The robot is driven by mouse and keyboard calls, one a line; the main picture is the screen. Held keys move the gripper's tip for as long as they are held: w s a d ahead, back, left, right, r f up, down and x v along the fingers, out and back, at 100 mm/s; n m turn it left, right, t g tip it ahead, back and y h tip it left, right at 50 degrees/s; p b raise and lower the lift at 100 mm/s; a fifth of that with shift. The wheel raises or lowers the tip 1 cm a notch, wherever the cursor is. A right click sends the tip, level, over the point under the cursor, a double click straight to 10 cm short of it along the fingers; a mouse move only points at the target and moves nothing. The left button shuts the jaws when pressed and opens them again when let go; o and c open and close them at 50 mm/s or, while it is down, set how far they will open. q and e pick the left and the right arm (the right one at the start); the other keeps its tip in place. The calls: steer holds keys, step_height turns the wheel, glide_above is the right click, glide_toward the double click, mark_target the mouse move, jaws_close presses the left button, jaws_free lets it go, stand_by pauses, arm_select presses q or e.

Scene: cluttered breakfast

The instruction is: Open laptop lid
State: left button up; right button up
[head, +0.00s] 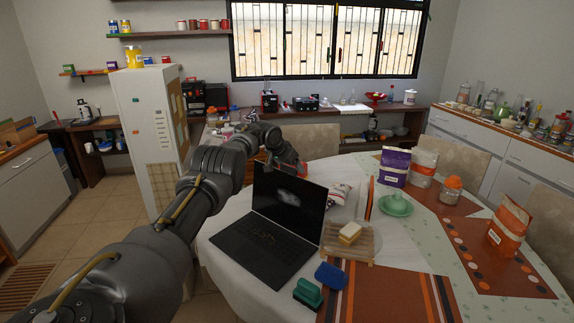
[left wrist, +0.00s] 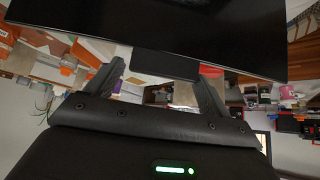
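A black laptop stands open on the round table. Its lid (head: 288,197) is raised with the dark screen facing me, and its keyboard base (head: 263,248) lies flat on the cloth. My left arm reaches in from the left, and my left gripper (head: 287,165) is behind the lid's upper edge, its fingertips partly hidden there. In the left wrist view the gripper's two fingers (left wrist: 163,75) are spread apart, with the dark laptop lid (left wrist: 200,25) just beyond them. A dark piece shows between the fingers; I cannot tell whether they touch it. My right gripper is not in view.
A sponge (head: 350,232) on a wooden rack (head: 347,248), a blue sponge (head: 331,276) and a green brush (head: 308,292) lie right of the laptop. A purple bag (head: 395,167), a green dish (head: 396,206) and an orange bag (head: 508,225) stand farther right.

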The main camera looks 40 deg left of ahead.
arm_select(q)
steer(key=shift+o, duration=1.2)
steer(key=shift+w, duration=0.15)
steer(key=shift+a, duration=0.1)
steer(key=shift+s+a+r, duration=0.1)
steer(key=shift+s+r, duration=0.05)
steer(key=shift+s, duration=0.05)
steer(key=shift+s+a+r, duration=0.1)
steer(key=shift+s+r, duration=0.25)
steer(key=shift+r, duration=0.4)
steer(key=b+v, duration=0.2)
steer(key=v, duration=0.6)
steer(key=shift+s+r+b, duration=0.25)
steer(key=shift+s+b, duration=0.05)
steer(key=shift+s, duration=0.05)
